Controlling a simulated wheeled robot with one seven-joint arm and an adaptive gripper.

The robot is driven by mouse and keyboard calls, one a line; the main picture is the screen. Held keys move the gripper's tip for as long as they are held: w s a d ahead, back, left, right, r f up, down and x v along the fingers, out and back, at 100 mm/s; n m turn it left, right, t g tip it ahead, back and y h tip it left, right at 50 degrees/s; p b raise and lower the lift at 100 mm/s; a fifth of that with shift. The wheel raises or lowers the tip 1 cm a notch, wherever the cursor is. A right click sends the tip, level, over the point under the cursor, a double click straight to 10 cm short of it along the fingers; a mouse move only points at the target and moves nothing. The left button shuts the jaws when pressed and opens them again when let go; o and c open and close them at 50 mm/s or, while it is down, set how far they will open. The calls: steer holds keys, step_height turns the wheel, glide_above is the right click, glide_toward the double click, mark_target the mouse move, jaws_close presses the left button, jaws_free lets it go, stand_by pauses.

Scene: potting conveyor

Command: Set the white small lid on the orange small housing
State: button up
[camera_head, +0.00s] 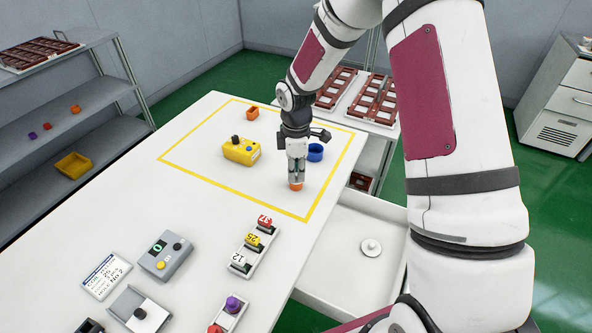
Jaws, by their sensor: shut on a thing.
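My gripper (296,178) points straight down over the near right part of the yellow-outlined area, low above the table. Its fingers are shut. The orange small housing (296,187) shows directly below the fingertips. The white small lid seems to be between the fingertips, but it is too small and covered to make out clearly. I cannot tell whether it touches the housing. A white round lid with a knob (371,247) lies in the open drawer at the right.
A blue round housing (315,152) stands close behind my gripper. A yellow box (241,151) with a black knob is to its left, and an orange block (252,113) is farther back. Numbered blocks sit in a holder (247,266) in front. The open drawer (345,290) juts out at right.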

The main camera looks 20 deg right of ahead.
steer(key=o, duration=0.8)
step_height(320, 180, up, 12)
steer(key=shift+r, duration=0.1)
stand_by(0.4)
steer(key=s+r+m+t+h, duration=0.1)
steer(key=s+r+m+t, duration=0.1)
steer(key=s+r+m, duration=0.95)
steer(key=s+r+m+t, duration=0.1)
steer(key=s+r, duration=0.2)
steer(key=s, duration=0.5)
steer(key=s+r+m+t+y, duration=0.1)
steer(key=s+r+m+t, duration=0.1)
steer(key=s, duration=0.6)
steer(key=shift+s+r, duration=0.4)
steer(key=shift+r, duration=0.2)
